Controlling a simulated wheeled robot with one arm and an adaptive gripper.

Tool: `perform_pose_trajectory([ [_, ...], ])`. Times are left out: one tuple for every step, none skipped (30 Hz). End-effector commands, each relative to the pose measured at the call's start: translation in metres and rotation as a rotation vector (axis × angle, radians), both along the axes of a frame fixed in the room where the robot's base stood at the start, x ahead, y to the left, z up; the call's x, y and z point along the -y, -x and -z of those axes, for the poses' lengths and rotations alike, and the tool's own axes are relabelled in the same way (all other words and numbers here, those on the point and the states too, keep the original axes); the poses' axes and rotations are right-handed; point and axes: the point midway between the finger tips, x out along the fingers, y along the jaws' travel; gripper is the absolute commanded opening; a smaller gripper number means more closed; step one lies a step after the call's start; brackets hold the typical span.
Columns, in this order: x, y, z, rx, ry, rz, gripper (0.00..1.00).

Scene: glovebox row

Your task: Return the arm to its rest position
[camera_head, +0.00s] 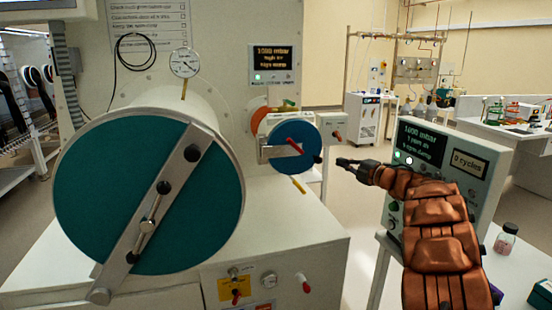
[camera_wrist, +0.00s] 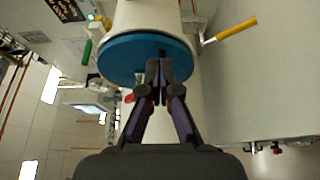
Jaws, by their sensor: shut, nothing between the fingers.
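My gripper (camera_head: 345,163) is at the end of my copper-coloured arm, which reaches in from the lower right of the head view. The fingers are shut and empty, pointing left towards the small antechamber's blue round door (camera_head: 291,140). In the head view the fingertips appear a little to the right of that door. In the wrist view the shut gripper (camera_wrist: 157,68) overlaps the lower edge of the blue door (camera_wrist: 135,58); I cannot tell whether it touches.
A large teal antechamber door (camera_head: 110,200) with a diagonal bar fills the left. A grey control box (camera_head: 480,160) stands close behind my arm. A small vial (camera_head: 506,238) is on the right bench. Open floor (camera_head: 345,215) shows between the white cabinet and the control box.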

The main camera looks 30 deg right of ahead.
Motion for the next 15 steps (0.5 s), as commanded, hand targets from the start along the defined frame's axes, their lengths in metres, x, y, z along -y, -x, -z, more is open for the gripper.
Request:
perform_pose_trajectory([
  [0.0,0.0,0.0,0.0,0.0,0.0,0.0],
  [0.0,0.0,0.0,0.0,0.0,0.0,0.0],
  [0.0,0.0,0.0,0.0,0.0,0.0,0.0],
  [0.0,0.0,0.0,0.0,0.0,0.001,0.0],
  [0.0,-0.001,-0.001,0.0,-0.001,0.004,0.0],
  [0.0,-0.002,-0.003,-0.001,-0.003,0.012,0.0],
  [0.0,-0.004,-0.005,-0.001,-0.005,0.021,0.0],
  [0.0,-0.005,-0.007,-0.003,-0.008,0.032,0.0],
  [0.0,-0.008,-0.012,-0.004,-0.013,0.052,0.0],
  [0.0,-0.011,-0.015,-0.005,-0.018,0.072,0.0],
  [0.001,-0.013,-0.02,-0.007,-0.025,0.097,0.0],
  [0.002,-0.017,-0.027,-0.009,-0.034,0.131,0.0],
  [0.002,-0.019,-0.033,-0.01,-0.044,0.16,0.0],
  [0.004,-0.021,-0.037,-0.015,-0.054,0.193,0.0],
  [0.005,-0.022,-0.043,-0.016,-0.072,0.235,0.0],
])
